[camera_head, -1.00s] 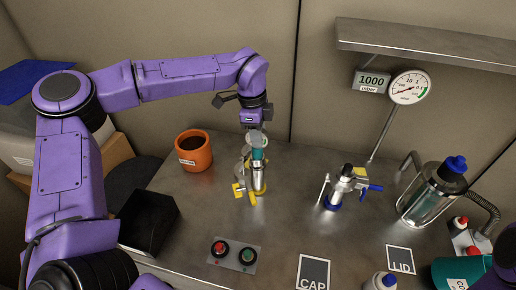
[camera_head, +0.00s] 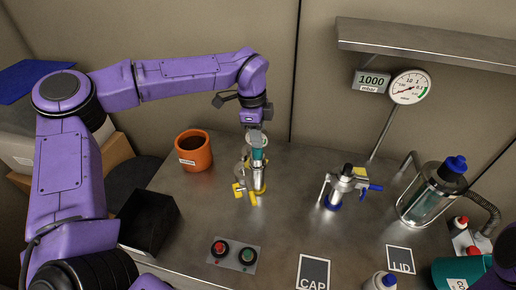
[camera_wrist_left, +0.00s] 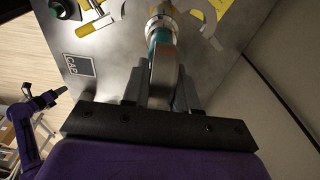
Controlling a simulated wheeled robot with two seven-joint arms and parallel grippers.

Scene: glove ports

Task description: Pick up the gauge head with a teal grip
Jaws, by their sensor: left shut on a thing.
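The gauge head with a teal grip (camera_head: 258,154) stands upright on the bench at centre-left. Its teal band (camera_wrist_left: 159,38) also shows in the left wrist view, just beyond my fingers. My left gripper (camera_head: 256,137) comes down on it from above. In the left wrist view the two fingers (camera_wrist_left: 165,88) are shut on its grey upper part, one on each side. Grey curved clamp pieces with yellow handles (camera_head: 240,191) sit around its lower part. Whether its foot still touches the fitting below is hard to tell. My right gripper is not clearly seen in the head view; a dark arm end (camera_wrist_left: 58,95) shows in the left wrist view.
An orange pot (camera_head: 194,153) stands left of the gauge head. A similar fitting with a blue handle (camera_head: 346,187) stands to the right. A panel with red and green buttons (camera_head: 234,251) lies in front. A black bin (camera_head: 148,222) is at left. A shelf (camera_head: 430,45) overhangs the back right.

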